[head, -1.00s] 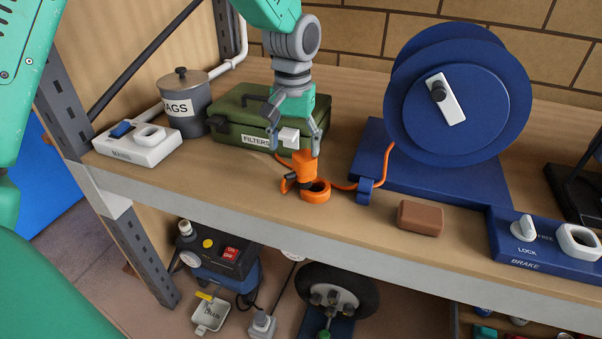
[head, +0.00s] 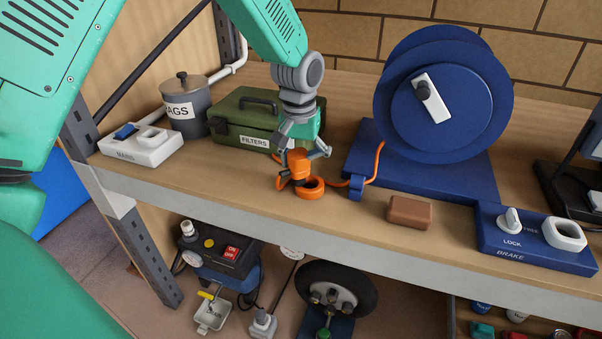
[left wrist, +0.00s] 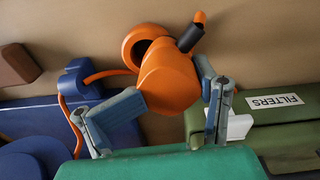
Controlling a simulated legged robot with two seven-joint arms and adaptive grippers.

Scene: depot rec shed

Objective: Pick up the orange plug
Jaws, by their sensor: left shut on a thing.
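The orange plug (head: 299,163) is at the shelf's front edge, upright, just behind an orange ring (head: 312,189). My left gripper (head: 302,152) comes down from above, its two fingers shut on the plug's sides. In the left wrist view the plug (left wrist: 168,82) sits between the fingers (left wrist: 165,98), with a dark stub tipped in orange beside it. I cannot tell whether the plug is clear of the ring or the shelf. An orange cable (head: 378,161) runs from it through a blue clip to the reel. My right gripper is not in view.
A blue cable reel (head: 450,110) stands right of the plug and a green FILTERS box (head: 235,120) behind left. A brown block (head: 410,211) and a blue BRAKE panel (head: 530,245) lie right. A white MAINS panel (head: 150,152) and grey pot (head: 190,115) stand left.

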